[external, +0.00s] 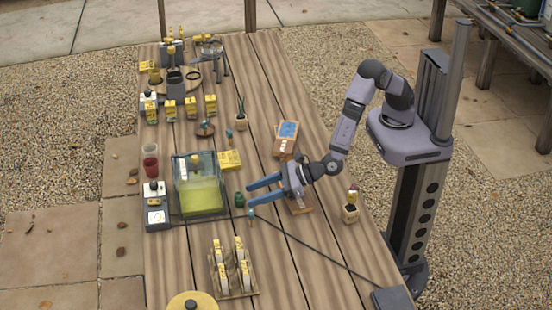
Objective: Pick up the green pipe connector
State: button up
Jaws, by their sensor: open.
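A small dark green piece (239,200), which looks like the green pipe connector, stands on the wooden table just right of the clear tank. My gripper (249,194) is open, with its two blue fingers reaching left over the table. The fingertips are just right of the green piece, and nothing shows between them. I cannot tell from this view how high the fingers are above the table or whether one touches the piece.
A clear tank (180,176) of yellow-green liquid stands to the left. A small teal-topped item (251,214) is close below the fingers. A rack with yellow-labelled pieces (219,277), a yellow box (230,160) and a small pot (349,212) stand nearby. A dark cable (310,252) crosses the table.

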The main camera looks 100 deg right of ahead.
aim_at(243, 197)
jog(key=shift+r+p+x, duration=0.2)
jog(key=shift+p+x, duration=0.7)
jog(key=shift+x, duration=2)
jog(key=shift+w, duration=0.1)
jog(key=c, duration=1.1)
